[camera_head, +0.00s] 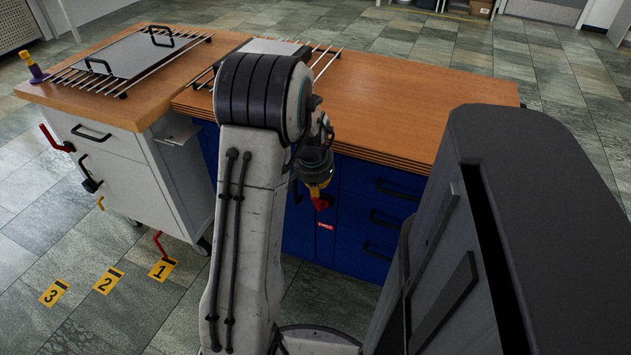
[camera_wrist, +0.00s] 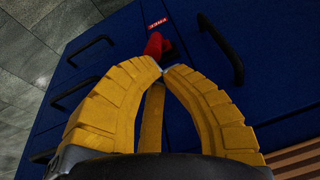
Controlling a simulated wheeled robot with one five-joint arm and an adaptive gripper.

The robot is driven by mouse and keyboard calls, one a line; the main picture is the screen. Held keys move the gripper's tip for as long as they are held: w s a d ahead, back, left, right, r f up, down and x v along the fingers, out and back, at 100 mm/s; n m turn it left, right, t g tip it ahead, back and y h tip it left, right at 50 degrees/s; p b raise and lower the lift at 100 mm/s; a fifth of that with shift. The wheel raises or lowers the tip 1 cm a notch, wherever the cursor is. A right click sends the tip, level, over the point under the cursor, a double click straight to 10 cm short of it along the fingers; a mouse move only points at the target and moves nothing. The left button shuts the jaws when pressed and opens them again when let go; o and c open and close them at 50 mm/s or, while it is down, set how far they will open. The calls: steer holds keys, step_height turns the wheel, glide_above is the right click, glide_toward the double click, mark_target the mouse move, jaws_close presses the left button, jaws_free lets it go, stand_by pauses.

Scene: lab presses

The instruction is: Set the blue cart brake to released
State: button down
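The blue cart (camera_head: 348,185) has a wooden top (camera_head: 410,95) and stands right of the white cart. A red handle (camera_head: 321,203) is on its front, low beside the drawers, just under my gripper (camera_head: 318,186). In the wrist view the red handle (camera_wrist: 155,46) is right at the tips of my yellow fingers (camera_wrist: 164,67). The tips come close together, and the handle's lower end seems to lie between them. The fingertips hide part of the handle.
The white cart (camera_head: 140,170) stands at left with red levers (camera_head: 55,140). Yellow floor markers 1, 2 and 3 (camera_head: 107,281) lie in front of it. Black drawer handles (camera_wrist: 222,48) flank my fingers. A dark grey block (camera_head: 540,200) fills the right foreground.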

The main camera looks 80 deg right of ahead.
steer(key=shift+d+f, duration=0.15)
steer(key=shift+f, duration=0.65)
